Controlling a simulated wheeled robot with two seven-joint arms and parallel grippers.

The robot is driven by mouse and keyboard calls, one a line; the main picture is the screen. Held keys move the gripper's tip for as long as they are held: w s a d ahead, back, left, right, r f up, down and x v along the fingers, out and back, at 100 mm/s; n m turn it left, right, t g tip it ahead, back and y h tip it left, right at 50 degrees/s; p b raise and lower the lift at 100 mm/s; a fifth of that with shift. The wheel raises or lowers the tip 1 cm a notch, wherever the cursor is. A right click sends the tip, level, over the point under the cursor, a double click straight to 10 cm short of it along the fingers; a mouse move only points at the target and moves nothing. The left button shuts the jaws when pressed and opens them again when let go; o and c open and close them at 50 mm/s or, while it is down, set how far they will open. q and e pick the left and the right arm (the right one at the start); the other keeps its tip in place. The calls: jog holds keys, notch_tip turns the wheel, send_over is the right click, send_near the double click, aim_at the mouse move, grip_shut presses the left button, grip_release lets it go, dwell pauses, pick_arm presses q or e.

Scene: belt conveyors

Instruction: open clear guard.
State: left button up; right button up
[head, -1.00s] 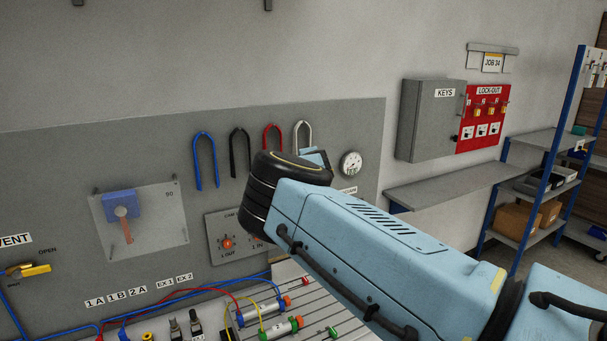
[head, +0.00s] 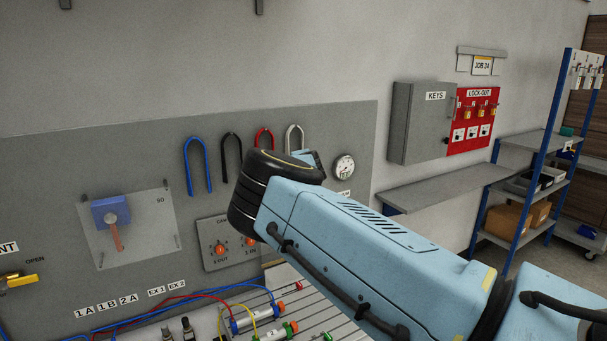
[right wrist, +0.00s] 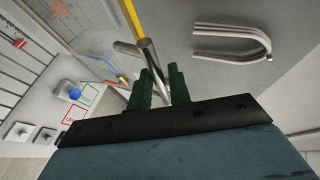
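The clear guard (head: 165,240) is a transparent square panel on the grey board, at the left of the head view. Behind it are a blue block (head: 110,210) and an orange-red lever (head: 117,238). My right arm crosses the lower right of the head view, its gripper hidden behind the black wrist. In the right wrist view my right gripper (right wrist: 161,76) has two dark green fingers, slightly apart. A silver rod (right wrist: 150,58) shows between them; I cannot tell whether they grip it. I cannot tell whether this rod belongs to the guard. My left gripper is not in view.
Coloured U-shaped hooks (head: 198,166) hang on the board, with a gauge (head: 344,167) beside them. A silver hook (right wrist: 235,42) is right of the fingers. Tubing and cylinders (head: 250,318) lie below. A shelf (head: 440,187), key cabinet (head: 420,125) and red lock-out board (head: 472,122) are right.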

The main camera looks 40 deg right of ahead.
jog(key=shift+s+a+r, duration=0.2)
jog(key=shift+s+a, duration=0.2)
jog(key=shift+s, duration=0.05)
jog(key=b+v, duration=0.4)
jog(key=v, duration=0.8)
jog(key=shift+s+d+r, duration=0.1)
